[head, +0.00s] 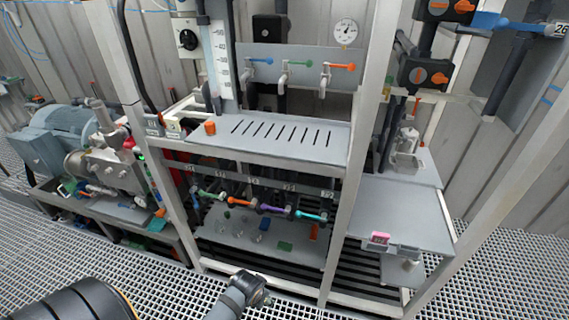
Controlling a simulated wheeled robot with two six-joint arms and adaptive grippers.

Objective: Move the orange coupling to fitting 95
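An orange coupling (243,203) sits in the row of coloured couplings on the lower level of the frame, between a green one (208,195) and a purple one (273,209). A cyan coupling (310,216) is at the right end of that row. Small number labels (253,181) run along the rail above; they are too small to read, so I cannot tell which fitting is 95. A short orange cylinder (210,127) stands on the upper shelf. Part of my arm shows at the bottom centre, but no gripper fingers are visible.
The slotted shelf (300,138) is mostly clear. Small loose parts lie on the lower tray (222,240). White frame posts (355,150) stand in front of the equipment. A side table (395,215) with a pink display (380,238) is at right; a pump (100,160) is at left.

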